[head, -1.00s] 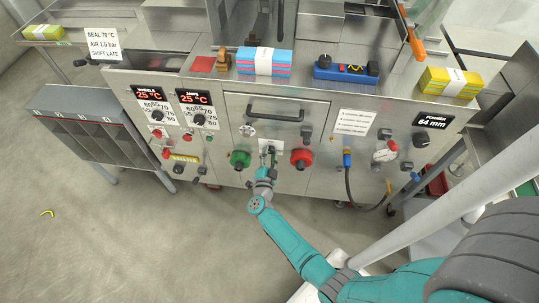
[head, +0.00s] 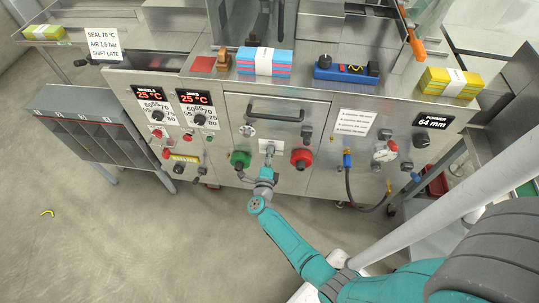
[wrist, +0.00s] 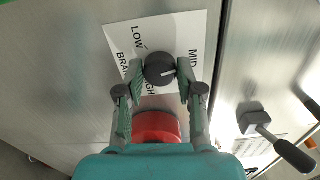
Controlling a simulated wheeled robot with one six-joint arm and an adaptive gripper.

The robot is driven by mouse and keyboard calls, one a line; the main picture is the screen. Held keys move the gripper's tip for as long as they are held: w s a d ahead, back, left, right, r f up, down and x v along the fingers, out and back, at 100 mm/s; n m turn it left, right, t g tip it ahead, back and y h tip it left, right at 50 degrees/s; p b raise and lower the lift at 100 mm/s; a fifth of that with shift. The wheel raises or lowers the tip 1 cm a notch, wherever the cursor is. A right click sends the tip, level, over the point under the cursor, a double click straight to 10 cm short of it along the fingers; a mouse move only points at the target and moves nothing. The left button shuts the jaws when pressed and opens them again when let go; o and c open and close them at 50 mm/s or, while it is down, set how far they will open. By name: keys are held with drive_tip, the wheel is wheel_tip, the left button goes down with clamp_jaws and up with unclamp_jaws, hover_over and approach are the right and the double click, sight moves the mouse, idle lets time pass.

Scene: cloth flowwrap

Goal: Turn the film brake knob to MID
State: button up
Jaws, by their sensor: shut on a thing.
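The film brake knob (wrist: 160,68) is a round dark knob on a white label plate (wrist: 120,38) marked LOW, MID and HIGH. Its white pointer line points right in the wrist view, a little below the MID print (wrist: 193,60). My gripper (wrist: 160,72) is shut on the knob, with one fingertip on each side of it. In the head view my gripper (head: 267,170) is at the machine's front panel, below the label plate (head: 272,146). The knob itself is too small and covered to make out there.
A green button (head: 240,159) and a red button (head: 301,158) flank the label plate. The red one (wrist: 157,127) also shows between my fingers in the wrist view. A lever with a dark handle (wrist: 290,152) stands out at right. A drawer handle (head: 275,112) is above.

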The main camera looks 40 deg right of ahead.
drive_tip(key=shift+m, duration=1.1)
drive_tip(key=shift+s, duration=0.1)
drive_tip(key=o, duration=1.2)
drive_tip(key=shift+c, duration=0.2)
drive_tip(key=v, duration=1.2)
